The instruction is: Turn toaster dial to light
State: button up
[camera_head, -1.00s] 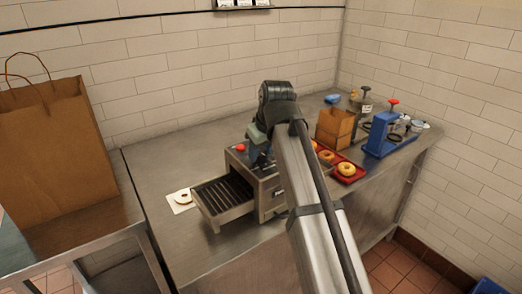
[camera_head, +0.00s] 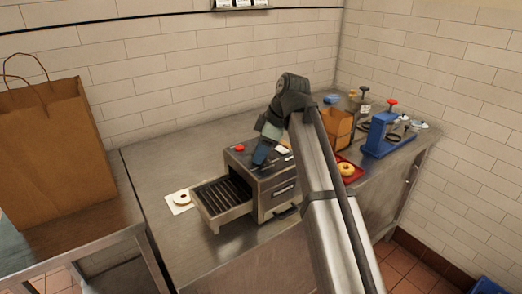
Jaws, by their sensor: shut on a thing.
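The toaster (camera_head: 280,195) is a grey metal box on the steel counter. Its slatted rack (camera_head: 222,196) sticks out to the left. A red knob (camera_head: 239,149) shows on its top at the back left. I cannot read the dial's setting or any marks.
A bagel (camera_head: 180,199) lies on a white sheet left of the rack. A red tray (camera_head: 350,177) with a bagel (camera_head: 346,169), a cardboard box (camera_head: 338,128) and a blue stand (camera_head: 380,138) are to the right. A large paper bag (camera_head: 50,150) stands at left. The counter's back left is clear.

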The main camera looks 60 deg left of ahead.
jog(key=shift+w+a+n+g, duration=0.1)
jog(key=shift+n+g, duration=0.2)
jog(key=shift+n, duration=0.5)
jog(key=o, duration=1)
jog(key=shift+h, duration=0.3)
jog(key=shift+o, duration=0.2)
jog(key=v, duration=1.4)
jog(key=shift+f, duration=0.1)
